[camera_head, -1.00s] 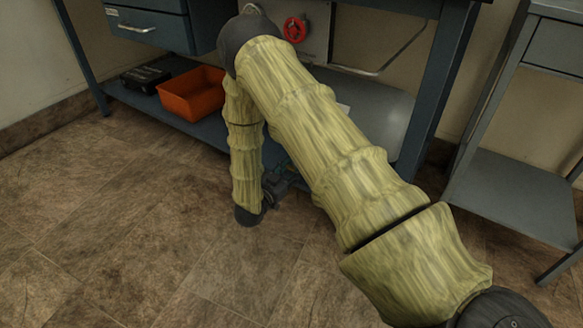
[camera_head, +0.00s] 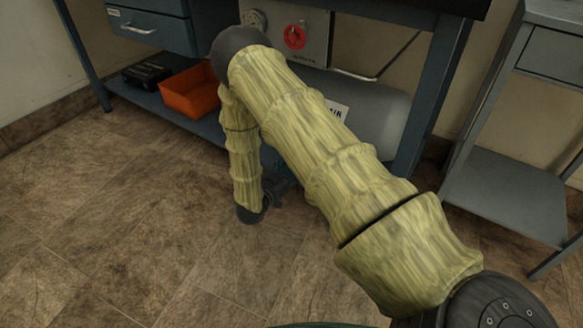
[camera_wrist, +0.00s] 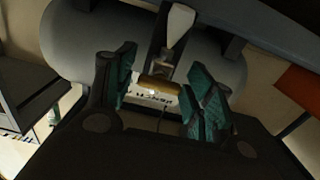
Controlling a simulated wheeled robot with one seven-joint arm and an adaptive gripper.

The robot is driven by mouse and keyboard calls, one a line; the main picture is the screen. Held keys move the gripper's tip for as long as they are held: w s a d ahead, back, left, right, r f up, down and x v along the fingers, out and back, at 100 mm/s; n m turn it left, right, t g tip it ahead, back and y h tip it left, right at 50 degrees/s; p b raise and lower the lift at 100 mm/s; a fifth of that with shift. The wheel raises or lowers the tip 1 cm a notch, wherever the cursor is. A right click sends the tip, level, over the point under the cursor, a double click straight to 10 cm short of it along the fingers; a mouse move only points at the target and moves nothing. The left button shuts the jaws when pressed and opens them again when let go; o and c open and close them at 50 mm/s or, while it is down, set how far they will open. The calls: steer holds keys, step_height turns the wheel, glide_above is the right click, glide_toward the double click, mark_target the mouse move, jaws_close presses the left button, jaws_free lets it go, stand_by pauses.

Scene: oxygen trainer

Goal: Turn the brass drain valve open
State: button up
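The brass drain valve (camera_wrist: 158,86) shows in the wrist view as a short brass cylinder between my fingers, beside an upside-down lettered label (camera_wrist: 154,98). A pale tapered piece (camera_wrist: 180,25) lies just beyond it. My gripper (camera_wrist: 163,76) is open, with its green-padded fingers apart on either side of the brass part; I cannot tell whether either touches it. In the head view my arm hides the valve, and only part of my gripper's dark body (camera_head: 277,184) shows low in front of the bench. The grey tank (camera_head: 377,118) carries a partly hidden white label (camera_head: 339,109).
A panel with a red knob (camera_head: 295,37) and a gauge (camera_head: 256,18) is above the tank. An orange bin (camera_head: 190,92) and a black case (camera_head: 146,77) sit on the lower shelf. A grey side table (camera_head: 510,190) stands right. The floor at left is clear.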

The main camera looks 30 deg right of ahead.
stand_by(0.3)
steer(key=v, duration=1.2)
stand_by(0.3)
